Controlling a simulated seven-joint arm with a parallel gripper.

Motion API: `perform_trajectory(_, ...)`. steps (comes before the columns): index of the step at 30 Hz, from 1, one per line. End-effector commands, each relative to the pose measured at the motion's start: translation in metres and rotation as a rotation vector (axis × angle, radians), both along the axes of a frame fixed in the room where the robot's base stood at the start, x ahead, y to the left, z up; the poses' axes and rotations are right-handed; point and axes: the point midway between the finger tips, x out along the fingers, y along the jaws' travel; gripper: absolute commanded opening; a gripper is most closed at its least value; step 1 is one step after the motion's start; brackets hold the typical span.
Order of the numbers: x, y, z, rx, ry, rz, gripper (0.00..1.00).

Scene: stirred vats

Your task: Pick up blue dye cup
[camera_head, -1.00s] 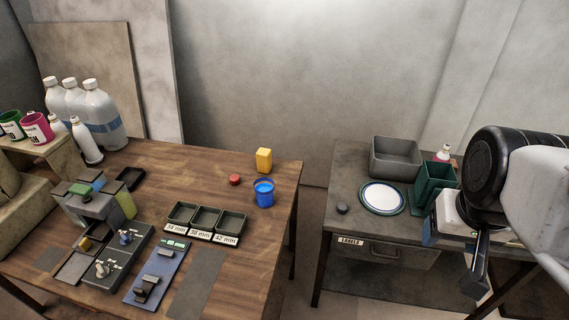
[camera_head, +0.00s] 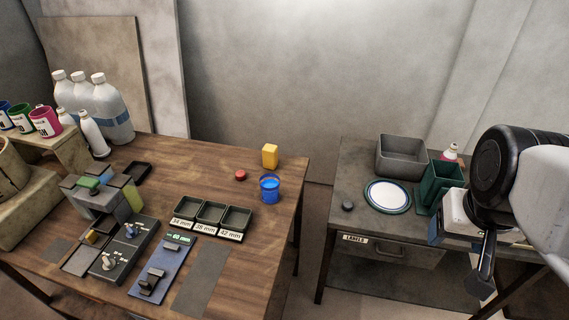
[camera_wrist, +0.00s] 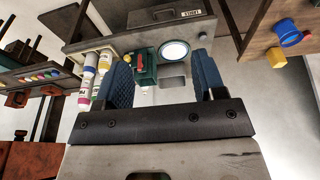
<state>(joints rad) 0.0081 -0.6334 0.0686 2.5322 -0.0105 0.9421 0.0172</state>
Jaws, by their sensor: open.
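On the left shelf, a blue cup (camera_head: 5,117) with a white label stands at the picture's left edge, partly cut off, beside a green cup (camera_head: 20,118) and a magenta cup (camera_head: 45,121).
A yellow block (camera_head: 270,156) and red button-like piece (camera_head: 240,175) sit near the table cup. Three small trays (camera_head: 211,214) and a control panel (camera_head: 128,245) lie in front. White bottles (camera_head: 107,108) stand behind the shelf. The side table holds a grey bin (camera_head: 402,157) and green container (camera_head: 438,187).

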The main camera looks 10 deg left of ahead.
Motion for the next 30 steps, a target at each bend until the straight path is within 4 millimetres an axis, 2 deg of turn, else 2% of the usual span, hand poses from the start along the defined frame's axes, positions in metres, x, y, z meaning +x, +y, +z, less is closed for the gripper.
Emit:
perform_trajectory(5,0.000,0.000,0.000,0.000,0.000,0.000,0.64)
perform_trajectory(11,0.000,0.000,0.000,0.000,0.000,0.000,0.93)
perform_trajectory(12,0.000,0.000,0.000,0.000,0.000,0.000,0.94)
perform_trajectory(23,0.002,0.002,-0.001,0.010,0.007,-0.006,0.94)
perform_trajectory(30,0.019,0.020,-0.009,0.096,0.064,-0.057,0.94)
